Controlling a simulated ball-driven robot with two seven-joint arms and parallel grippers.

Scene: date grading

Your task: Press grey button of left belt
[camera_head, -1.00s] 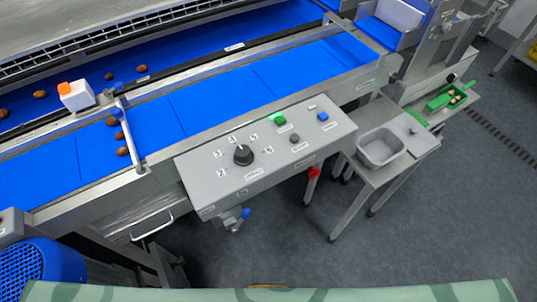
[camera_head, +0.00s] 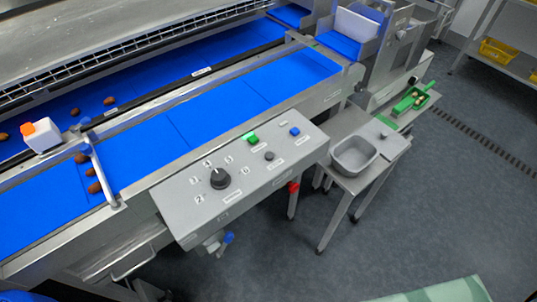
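The grey control panel (camera_head: 239,207) sits at the front of the blue belt, in the middle of the head view. On it are a small grey button (camera_head: 269,156), a green button (camera_head: 252,138), a blue button (camera_head: 294,131) and a black rotary knob (camera_head: 220,179) with a numbered scale. The near blue belt (camera_head: 215,116) carries several brown dates (camera_head: 94,187) at its left, by a metal bar. Neither of my grippers is in view.
A small table (camera_head: 362,179) with a grey tub (camera_head: 353,154) stands right of the panel. A green scoop (camera_head: 410,100) lies behind it. The floor (camera_head: 420,210) at right is clear. Yellow crates (camera_head: 500,52) stand on a shelf.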

